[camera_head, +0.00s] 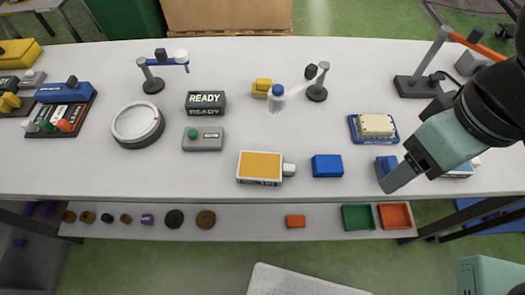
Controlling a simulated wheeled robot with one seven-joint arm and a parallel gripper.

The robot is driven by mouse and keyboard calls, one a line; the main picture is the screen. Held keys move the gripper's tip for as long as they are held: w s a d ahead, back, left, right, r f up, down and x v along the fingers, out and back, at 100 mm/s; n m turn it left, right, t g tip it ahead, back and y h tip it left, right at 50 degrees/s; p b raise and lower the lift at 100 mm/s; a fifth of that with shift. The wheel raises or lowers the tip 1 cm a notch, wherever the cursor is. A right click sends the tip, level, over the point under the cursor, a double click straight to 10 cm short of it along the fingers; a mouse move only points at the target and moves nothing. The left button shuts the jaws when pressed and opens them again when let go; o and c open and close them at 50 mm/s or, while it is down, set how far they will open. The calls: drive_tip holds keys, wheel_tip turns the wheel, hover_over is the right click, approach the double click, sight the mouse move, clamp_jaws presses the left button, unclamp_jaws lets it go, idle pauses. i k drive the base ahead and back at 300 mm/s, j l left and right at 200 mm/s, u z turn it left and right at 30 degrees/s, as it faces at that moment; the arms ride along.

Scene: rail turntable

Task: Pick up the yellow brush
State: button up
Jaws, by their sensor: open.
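I cannot tell for sure which thing is the yellow brush. A small yellow block-like thing (262,87) stands at the back middle of the table, next to a white and blue piece on a grey stand. A pale yellow block (376,125) lies on a blue tray (393,138) at the right. My gripper (388,182) reaches in from the right over the table's front right part, in front of the blue tray. It is open and appears empty. A small blue piece (385,163) shows right beside its tip; whether they touch is unclear.
A blue box (327,166) and an orange-topped box (259,166) lie left of my gripper. A READY sign (205,103), a green-button box (203,138) and a round turntable (137,125) stand farther left.

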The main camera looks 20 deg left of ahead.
sight(260, 90)
drive_tip(key=i+j+u, duration=0.1)
drive_tip(key=j+u, duration=0.25)
drive_tip(key=i+j+u, duration=0.1)
drive_tip(key=u, duration=0.25)
drive_tip(key=i+j+u, duration=0.15)
drive_tip(key=j+u, duration=0.2)
